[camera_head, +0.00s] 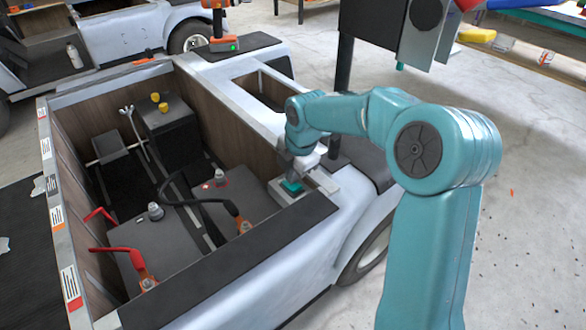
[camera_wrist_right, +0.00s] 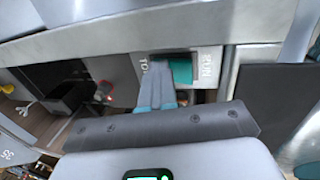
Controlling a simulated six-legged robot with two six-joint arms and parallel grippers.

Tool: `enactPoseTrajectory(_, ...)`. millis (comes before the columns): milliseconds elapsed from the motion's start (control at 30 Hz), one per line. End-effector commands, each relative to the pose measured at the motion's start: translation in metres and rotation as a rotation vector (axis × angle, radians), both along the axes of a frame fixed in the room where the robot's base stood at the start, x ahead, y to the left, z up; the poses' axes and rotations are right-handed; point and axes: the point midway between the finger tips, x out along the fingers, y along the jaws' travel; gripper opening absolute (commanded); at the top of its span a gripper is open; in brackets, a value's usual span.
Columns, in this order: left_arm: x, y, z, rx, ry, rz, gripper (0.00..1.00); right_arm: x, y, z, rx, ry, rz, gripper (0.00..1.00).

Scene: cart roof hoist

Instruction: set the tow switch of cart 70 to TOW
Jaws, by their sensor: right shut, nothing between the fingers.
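The tow switch is a teal rocker (camera_wrist_right: 180,64) in a light grey plate, with TOW lettering partly hidden on its left and RUN on its right in the right wrist view. In the head view its plate (camera_head: 290,194) sits inside the cart's compartment wall. My right gripper (camera_wrist_right: 172,76) is shut and empty, its fingertips over the TOW side of the rocker and covering part of it; contact is unclear. In the head view the right gripper (camera_head: 298,178) reaches down at the plate. I cannot tell which way the rocker is set. No cart number 70 is readable. My left gripper is out of view.
The open cart compartment (camera_head: 49,190) holds batteries (camera_head: 180,245), red and black cables, and a black box (camera_head: 168,128) with yellow caps. An orange tool (camera_head: 224,44) stands on the cart's far edge. Another cart (camera_head: 120,38) is behind. The floor at right is mostly clear.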

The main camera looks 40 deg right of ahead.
Motion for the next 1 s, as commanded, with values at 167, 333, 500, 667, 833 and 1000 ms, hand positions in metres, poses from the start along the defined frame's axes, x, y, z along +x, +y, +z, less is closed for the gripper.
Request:
enactPoseTrajectory(167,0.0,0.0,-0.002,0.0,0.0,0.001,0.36,-0.004,0.001,-0.003,0.004,0.008,0.001,0.0)
enactPoseTrajectory(333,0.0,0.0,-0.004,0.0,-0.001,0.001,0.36,-0.013,0.002,-0.004,0.004,0.012,0.001,0.0)
enactPoseTrajectory(500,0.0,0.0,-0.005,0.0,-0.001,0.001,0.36,-0.019,0.003,-0.004,0.005,0.015,0.002,0.0)
enactPoseTrajectory(667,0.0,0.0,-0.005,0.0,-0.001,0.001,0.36,-0.019,0.003,-0.004,0.005,0.015,0.002,0.0)
enactPoseTrajectory(833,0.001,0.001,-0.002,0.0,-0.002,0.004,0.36,-0.02,0.003,-0.001,0.006,0.016,0.002,0.0)
enactPoseTrajectory(1000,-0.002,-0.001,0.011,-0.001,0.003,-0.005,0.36,-0.024,0.004,0.029,0.004,0.009,0.002,0.0)
